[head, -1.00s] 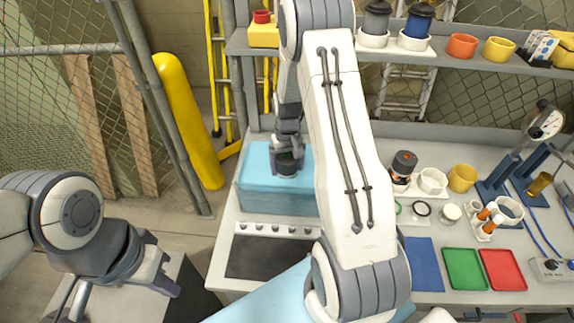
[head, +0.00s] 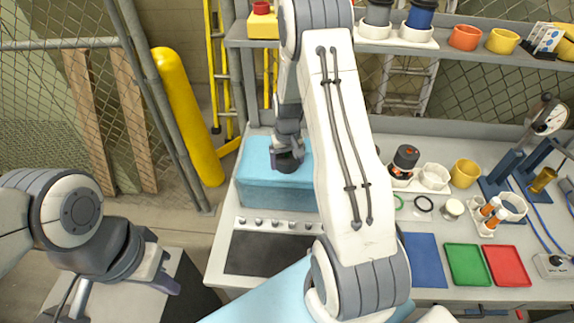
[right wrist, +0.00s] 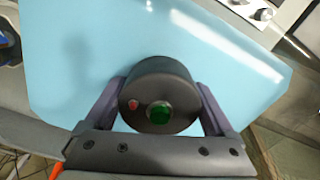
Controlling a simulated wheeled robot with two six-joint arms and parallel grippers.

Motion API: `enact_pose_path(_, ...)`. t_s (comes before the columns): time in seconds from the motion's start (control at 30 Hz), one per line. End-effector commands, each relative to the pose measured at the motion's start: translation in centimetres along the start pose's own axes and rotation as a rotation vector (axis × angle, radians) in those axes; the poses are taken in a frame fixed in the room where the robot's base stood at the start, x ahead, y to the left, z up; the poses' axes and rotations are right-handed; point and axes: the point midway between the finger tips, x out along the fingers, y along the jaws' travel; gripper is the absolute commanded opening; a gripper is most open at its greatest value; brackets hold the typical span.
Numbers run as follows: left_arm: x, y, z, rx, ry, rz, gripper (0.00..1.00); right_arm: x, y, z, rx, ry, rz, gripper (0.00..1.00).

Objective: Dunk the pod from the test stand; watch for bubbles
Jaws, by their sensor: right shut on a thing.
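My right gripper (head: 288,160) is shut on the pod (head: 287,165), at the light blue tank (head: 262,198). In the right wrist view the pod (right wrist: 158,95) is a short black cylinder with a green disc and a small red dot on its face. The gripper's fingers (right wrist: 160,98) hold it from both sides, over the tank's pale blue surface (right wrist: 75,75). I cannot tell whether its underside is in water. No bubbles show. A stand with a round gauge (head: 548,120) is at the far right. My left gripper (head: 160,275) is low at the left, away from the tank; its jaw opening is unclear.
A shelf (head: 460,52) runs behind. A yellow post (head: 185,115) stands left of the tank.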

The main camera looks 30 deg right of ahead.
Motion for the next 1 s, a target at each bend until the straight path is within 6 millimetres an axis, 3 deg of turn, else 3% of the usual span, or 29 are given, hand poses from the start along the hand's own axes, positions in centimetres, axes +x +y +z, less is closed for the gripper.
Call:
enact_pose_path(0.27,0.1,0.0,0.0,0.000,0.000,0.000,0.00,0.1,0.0,0.0,0.000,0.000,0.000,0.00)
enact_pose_path(0.6,1.3,-0.1,0.1,0.000,0.000,0.000,0.00,1.8,0.0,0.0,0.000,-0.001,0.000,0.00)
enact_pose_path(1.0,1.2,-0.1,0.1,0.000,0.000,0.000,0.00,1.8,0.0,0.0,0.000,0.000,0.000,0.00)
